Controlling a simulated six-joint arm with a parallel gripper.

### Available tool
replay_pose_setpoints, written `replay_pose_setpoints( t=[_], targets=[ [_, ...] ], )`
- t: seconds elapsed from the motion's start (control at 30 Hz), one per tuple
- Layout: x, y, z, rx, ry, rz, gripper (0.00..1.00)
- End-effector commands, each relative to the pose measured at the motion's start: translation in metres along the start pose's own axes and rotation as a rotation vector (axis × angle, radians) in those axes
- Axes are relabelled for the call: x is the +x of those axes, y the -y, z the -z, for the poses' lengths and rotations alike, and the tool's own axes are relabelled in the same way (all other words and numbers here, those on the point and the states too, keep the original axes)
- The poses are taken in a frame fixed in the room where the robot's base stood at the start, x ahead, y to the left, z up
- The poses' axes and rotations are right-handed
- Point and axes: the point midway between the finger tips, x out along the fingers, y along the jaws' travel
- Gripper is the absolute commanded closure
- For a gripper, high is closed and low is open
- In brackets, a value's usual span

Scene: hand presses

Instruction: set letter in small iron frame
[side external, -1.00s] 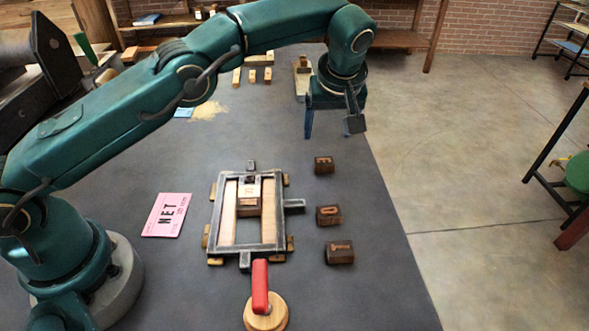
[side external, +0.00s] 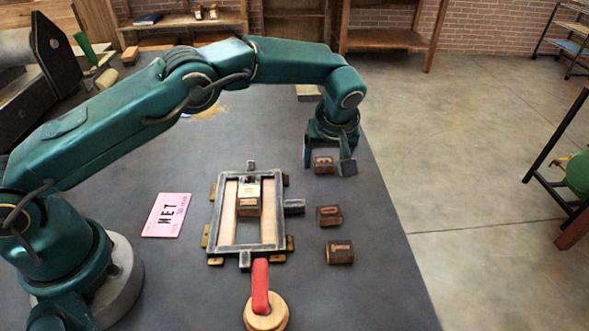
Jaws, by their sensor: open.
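The small iron frame (side external: 218,226) lies on the grey table. It holds pale wooden strips and a wooden block with a lighter top (side external: 248,198) in its upper middle. Three loose brown letter blocks stand in a column right of the frame: a far one (side external: 323,165), a middle one (side external: 329,215) and a near one (side external: 340,252). My gripper (side external: 328,166) is open above and around the far letter block, fingers to its left and right. I cannot tell whether they touch it. A pink card reading "NET" (side external: 166,215) lies left of the frame.
A red-handled tool on a round wooden base (side external: 263,301) stands in front of the frame. Small wooden pieces (side external: 290,243) sit around the frame's outside. The table's right edge (side external: 392,215) runs close by the letter blocks.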

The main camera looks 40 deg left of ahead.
Motion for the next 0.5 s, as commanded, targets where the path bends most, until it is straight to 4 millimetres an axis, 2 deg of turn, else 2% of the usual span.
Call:
replay_pose_setpoints(
  t=[0.07,0.1,0.27,0.5],
  targets=[
    [0.0,0.0,0.0,0.0,0.0,0.0,0.22],
    [-0.0001,0.0,0.0,0.0,0.0,0.0,0.38],
    [-0.0001,0.0,0.0,0.0,0.0,0.0,0.99],
    [-0.0055,-0.0004,0.0026,-0.001,-0.001,-0.001,1.0]
  ],
)
